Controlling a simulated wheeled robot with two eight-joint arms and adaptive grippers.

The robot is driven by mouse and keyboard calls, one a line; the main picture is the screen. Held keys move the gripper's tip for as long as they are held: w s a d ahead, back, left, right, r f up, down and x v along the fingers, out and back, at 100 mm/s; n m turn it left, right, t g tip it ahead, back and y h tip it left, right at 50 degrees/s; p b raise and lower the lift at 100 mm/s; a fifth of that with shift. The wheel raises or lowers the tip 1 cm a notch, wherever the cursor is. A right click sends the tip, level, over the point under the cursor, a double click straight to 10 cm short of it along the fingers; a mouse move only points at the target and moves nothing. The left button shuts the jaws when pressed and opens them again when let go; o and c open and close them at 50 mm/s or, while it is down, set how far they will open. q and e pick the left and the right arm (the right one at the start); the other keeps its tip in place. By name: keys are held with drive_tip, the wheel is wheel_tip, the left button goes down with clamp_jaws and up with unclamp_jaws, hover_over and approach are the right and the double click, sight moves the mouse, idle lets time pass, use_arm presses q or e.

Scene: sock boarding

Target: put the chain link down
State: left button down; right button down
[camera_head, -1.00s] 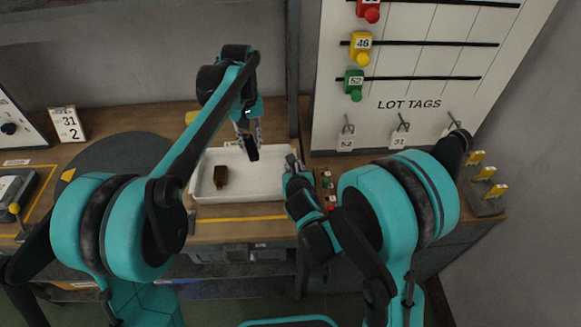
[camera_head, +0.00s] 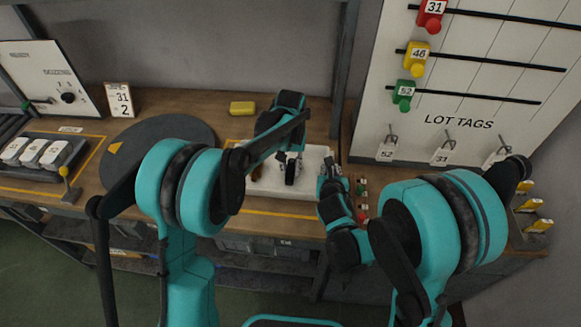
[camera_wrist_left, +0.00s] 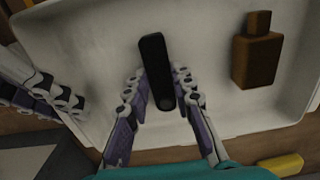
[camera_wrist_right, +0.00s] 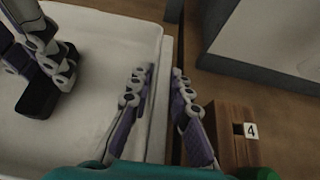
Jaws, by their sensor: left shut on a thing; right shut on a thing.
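The chain link, a black elongated piece with rounded ends (camera_wrist_left: 156,68), is held between the fingers of my left gripper (camera_wrist_left: 160,88), over the white tray (camera_wrist_left: 90,30). In the head view the link (camera_head: 291,173) hangs below my left gripper (camera_head: 291,158); I cannot tell whether it touches the tray floor. In the right wrist view, the link (camera_wrist_right: 38,98) is at the left. My right gripper (camera_wrist_right: 153,80) is shut on the tray's right rim (camera_wrist_right: 157,110), one finger on each side. A brown bottle-shaped piece (camera_wrist_left: 257,52) lies in the tray, apart from the link.
A wooden block marked 4 (camera_wrist_right: 235,135) stands right of the tray. A yellow block (camera_head: 242,108) lies behind it. The lot tags board (camera_head: 460,90) stands at right.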

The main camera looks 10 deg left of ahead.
use_arm(q)
drive_tip(key=c, duration=1.3)
unclamp_jaws()
drive_tip(key=shift+f, duration=0.1)
